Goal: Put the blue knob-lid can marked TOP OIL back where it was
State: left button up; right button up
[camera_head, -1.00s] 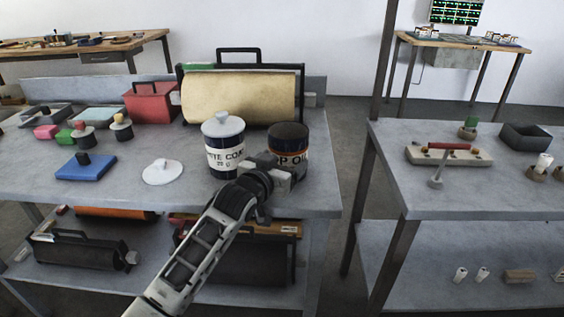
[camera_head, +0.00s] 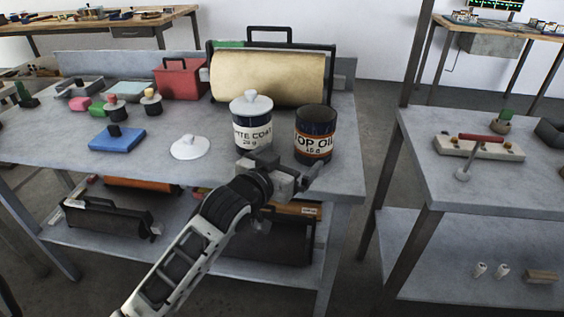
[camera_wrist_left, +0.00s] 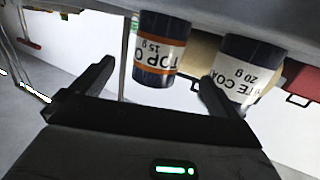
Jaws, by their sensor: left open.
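The TOP OIL can (camera_head: 314,146) stands upright on the grey bench near its right end. It is dark blue with a white and orange label; its top looks dark and no knob shows. The can with the WHITE COAT label (camera_head: 252,133) and a white knob lid stands just left of it. My left gripper (camera_head: 296,178) is open and empty at the bench's front edge, in front of the TOP OIL can. In the left wrist view, the TOP OIL can (camera_wrist_left: 160,50) shows beyond and between the spread fingers, apart from them. My right gripper is not in view.
A loose white knob lid (camera_head: 190,148) and a blue block (camera_head: 117,138) lie left of the cans. A cream roller (camera_head: 268,80) and a red box (camera_head: 182,80) stand behind. A gap separates this bench from the right table (camera_head: 440,165).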

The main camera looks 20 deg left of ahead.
pick_arm(q)
jog(key=s+d+f+g+h, duration=0.1)
jog(key=s+d+f, duration=0.3)
jog(key=s+f, duration=0.4)
jog(key=s+d+f+g+h, duration=0.1)
jog(key=s+d+f+g, duration=0.2)
jog(key=s+f, duration=0.5)
jog(key=s+g, duration=0.1)
jog(key=s, duration=0.5)
jog(key=shift+s+d+f+m, duration=0.15)
jog(key=shift+d+f+m, duration=0.15)
jog(key=shift+d+f, duration=0.1)
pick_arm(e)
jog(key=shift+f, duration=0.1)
pick_arm(q)
jog(key=p, duration=0.2)
jog(key=shift+a+r+g+p, duration=0.25)
jog(key=shift+r+g+p, duration=0.05)
jog(key=shift+r, duration=0.1)
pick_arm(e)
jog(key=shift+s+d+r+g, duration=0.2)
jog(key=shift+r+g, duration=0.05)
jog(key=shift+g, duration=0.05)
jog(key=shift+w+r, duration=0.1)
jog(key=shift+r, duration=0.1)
pick_arm(q)
jog(key=shift+s, duration=0.1)
